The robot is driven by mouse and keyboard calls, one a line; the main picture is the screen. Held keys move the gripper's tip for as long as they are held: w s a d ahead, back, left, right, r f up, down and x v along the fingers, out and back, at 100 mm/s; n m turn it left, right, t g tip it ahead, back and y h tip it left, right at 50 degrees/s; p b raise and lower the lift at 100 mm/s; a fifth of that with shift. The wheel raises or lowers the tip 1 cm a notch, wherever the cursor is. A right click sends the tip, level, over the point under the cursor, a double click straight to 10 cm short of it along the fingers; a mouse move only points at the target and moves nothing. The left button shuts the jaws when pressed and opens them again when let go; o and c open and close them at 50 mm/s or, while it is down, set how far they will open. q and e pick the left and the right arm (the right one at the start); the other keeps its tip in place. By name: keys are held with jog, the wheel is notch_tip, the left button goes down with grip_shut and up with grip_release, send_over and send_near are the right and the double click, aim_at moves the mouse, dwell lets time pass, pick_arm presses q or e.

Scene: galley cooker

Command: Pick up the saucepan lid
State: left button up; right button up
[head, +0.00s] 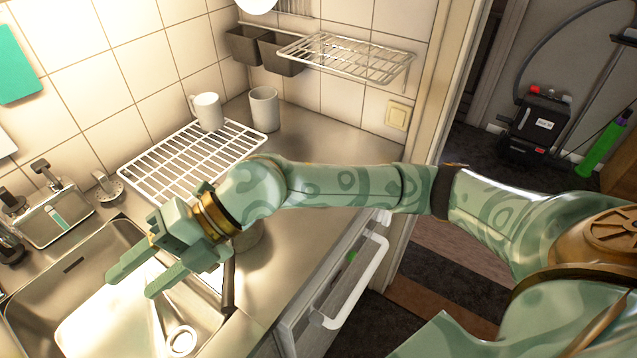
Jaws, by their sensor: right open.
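My right gripper (130,284) reaches in from the right on a green patterned arm. Its two fingers are apart and empty, above the sink (36,318) and pointing to the lower left. Just behind the gripper, under my wrist, part of a metal pan-like thing (248,240) shows on the counter, with a dark handle (228,287) near the sink's right edge. My arm covers most of it. I cannot make out a saucepan lid; it may be hidden behind my wrist. My left gripper is out of view.
A white wire rack (190,152) with a white mug (207,111) stands at the back, beside another pale cup (264,108). A wire shelf (350,55) hangs on the tiled wall.

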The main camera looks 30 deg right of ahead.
jog(key=w+d+f+m+t+h, duration=0.1)
jog(key=w+d+f+m+h, duration=0.15)
jog(key=w+d+h, duration=0.6)
jog(key=w+d+f+m+t+h, duration=0.2)
jog(key=w+d+m+h, duration=0.15)
jog(key=d, duration=0.95)
jog(key=w+d+r+m+h, duration=0.2)
jog(key=d+r+m+h, duration=0.25)
jog(key=d, duration=0.65)
jog(key=shift+h, duration=0.55)
jog(key=x, duration=0.3)
jog(key=b+x, duration=0.1)
jog(key=x, duration=0.2)
jog(key=b+x, duration=0.1)
jog(key=x, duration=0.3)
jog(key=shift+d, duration=0.35)
jog(key=x, duration=0.2)
jog(key=b+x, duration=0.1)
jog(key=x, duration=0.1)
jog(key=s+b+x, duration=0.1)
jog(key=x, duration=0.1)
jog(key=shift+f, duration=0.2)
jog(key=shift+s+a, duration=0.1)
grip_shut()
